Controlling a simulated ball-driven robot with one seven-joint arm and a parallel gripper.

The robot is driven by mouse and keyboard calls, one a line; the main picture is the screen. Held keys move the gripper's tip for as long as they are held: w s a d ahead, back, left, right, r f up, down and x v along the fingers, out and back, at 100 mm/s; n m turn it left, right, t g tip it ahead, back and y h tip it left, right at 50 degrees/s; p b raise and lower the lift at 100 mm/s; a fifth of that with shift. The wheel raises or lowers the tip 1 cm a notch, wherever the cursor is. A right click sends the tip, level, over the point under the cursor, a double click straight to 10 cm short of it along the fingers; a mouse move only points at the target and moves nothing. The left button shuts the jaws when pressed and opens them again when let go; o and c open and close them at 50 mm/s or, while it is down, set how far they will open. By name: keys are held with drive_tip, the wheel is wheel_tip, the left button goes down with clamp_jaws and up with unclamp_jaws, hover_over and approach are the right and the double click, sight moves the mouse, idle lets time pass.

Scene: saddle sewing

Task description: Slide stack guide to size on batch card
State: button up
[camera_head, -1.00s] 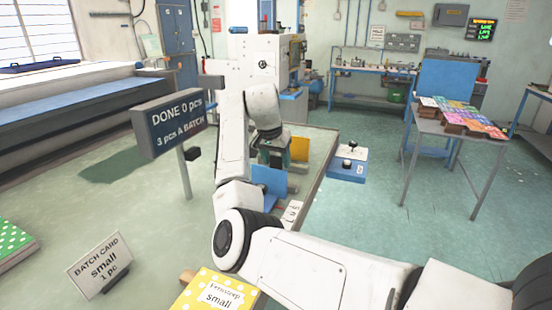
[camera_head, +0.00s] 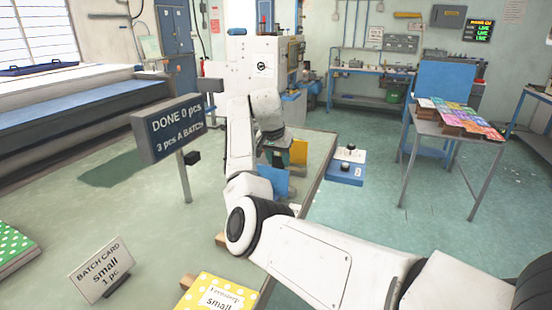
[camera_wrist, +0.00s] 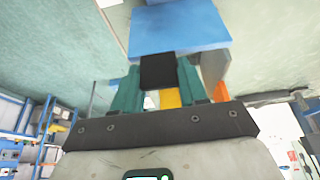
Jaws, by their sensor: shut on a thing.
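The batch card (camera_head: 101,269) stands at lower left in the head view and reads "small, 1 pc". My gripper (camera_wrist: 160,80) shows in the wrist view, its teal fingers shut on a small black block (camera_wrist: 158,71). The block lies against a blue plate (camera_wrist: 178,30), which looks like the stack guide; how they join is hidden. In the head view the blue plate (camera_head: 273,180) stands upright on the table beside my arm, with a yellow-orange plate (camera_head: 299,152) behind it. My gripper is mostly hidden there by my arm.
A yellow dotted packet (camera_head: 218,292) marked "small" lies at front. A sign (camera_head: 175,127) reads "DONE 0 pcs, 3 pcs a batch". A blue control box (camera_head: 346,168) stands right of the table. A stand with coloured pieces (camera_head: 460,117) is further right.

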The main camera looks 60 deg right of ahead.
drive_tip(key=shift+d+r, duration=0.1)
drive_tip(key=shift+d, duration=0.05)
drive_tip(key=o, duration=1.2)
drive_tip(key=shift+d, duration=0.2)
drive_tip(key=shift+c, duration=0.2)
drive_tip(key=shift+a, duration=0.1)
drive_tip(key=b+v, duration=0.1)
drive_tip(key=v, duration=0.9)
drive_tip(key=shift+a+r+b, duration=0.2)
drive_tip(key=shift+r+b, duration=0.1)
